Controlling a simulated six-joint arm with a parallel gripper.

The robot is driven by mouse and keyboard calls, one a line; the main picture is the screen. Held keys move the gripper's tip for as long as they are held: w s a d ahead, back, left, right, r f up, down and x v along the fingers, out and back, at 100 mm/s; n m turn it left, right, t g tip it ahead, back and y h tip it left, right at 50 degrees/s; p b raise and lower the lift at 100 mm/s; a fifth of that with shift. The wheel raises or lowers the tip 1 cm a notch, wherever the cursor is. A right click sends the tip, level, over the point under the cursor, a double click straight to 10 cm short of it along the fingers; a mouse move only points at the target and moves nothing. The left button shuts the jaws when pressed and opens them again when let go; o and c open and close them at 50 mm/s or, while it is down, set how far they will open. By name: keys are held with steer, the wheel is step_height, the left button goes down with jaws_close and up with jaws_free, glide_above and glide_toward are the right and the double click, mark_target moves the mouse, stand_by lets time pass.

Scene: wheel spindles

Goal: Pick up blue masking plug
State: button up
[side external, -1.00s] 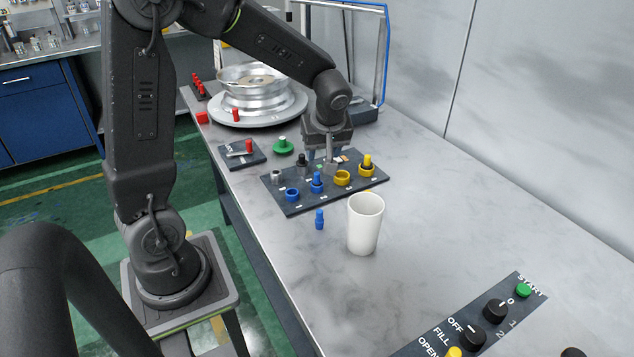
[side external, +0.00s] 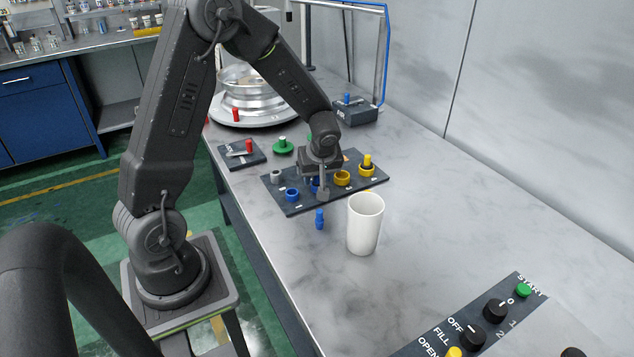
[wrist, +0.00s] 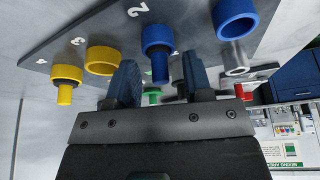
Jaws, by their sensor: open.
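A small blue plug (side external: 319,219) stands on the table in front of the dark numbered board (side external: 292,209). Another blue plug (wrist: 160,68) stands in a blue ring (wrist: 157,35) on the board, by the number 2. In the side view this one is mostly hidden behind my gripper (side external: 321,190). My gripper (wrist: 160,84) is open and empty, low over the board's front part. In the wrist view the plug in the ring shows between the two fingers, with its free end toward the gap. I cannot tell how far it is from the fingers.
An empty blue ring (side external: 292,194) and yellow rings (side external: 342,178) flank my gripper on the board. A white cup (side external: 365,225) stands close at the front right. A green knob (side external: 282,147) and a wheel (side external: 250,105) are behind.

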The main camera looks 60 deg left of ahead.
jaws_close()
stand_by(0.3)
steer(key=shift+r, duration=0.1)
steer(key=shift+r, duration=0.55)
step_height(320, 180, up, 3)
steer(key=shift+f, duration=0.15)
steer(key=s+a+r, duration=0.7)
steer(key=s, duration=0.2)
